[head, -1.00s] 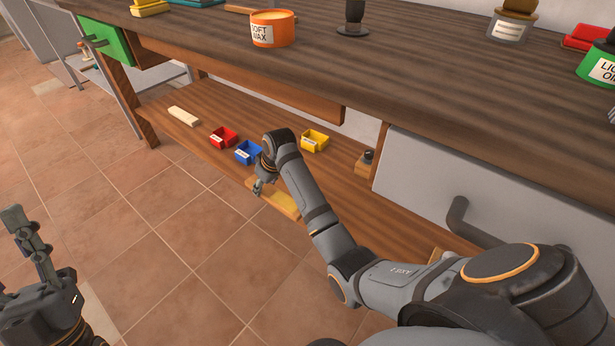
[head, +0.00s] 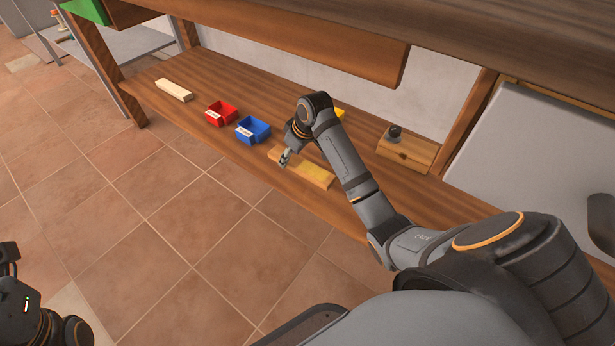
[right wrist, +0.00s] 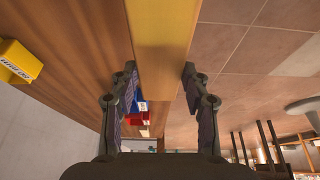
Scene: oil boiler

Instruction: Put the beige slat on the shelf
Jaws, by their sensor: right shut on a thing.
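A long yellow-tan slat (head: 313,174) is at my right gripper (head: 284,158), near the front edge of the wooden lower shelf (head: 223,171). In the right wrist view the slat (right wrist: 163,35) runs between the two fingers of the right gripper (right wrist: 160,85), which is shut on it. I cannot tell whether the slat touches the shelf. A paler cream slat (head: 174,89) lies on the shelf at the far left. My left arm is cut off at the lower left, and only a part of its gripper (head: 8,255) shows.
A red bin (head: 220,114) and a blue bin (head: 252,130) stand on the shelf left of my right gripper. A yellow bin (right wrist: 18,62) is partly hidden behind my arm. A wooden block with a dark knob (head: 408,148) sits to the right. The tabletop overhangs the shelf.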

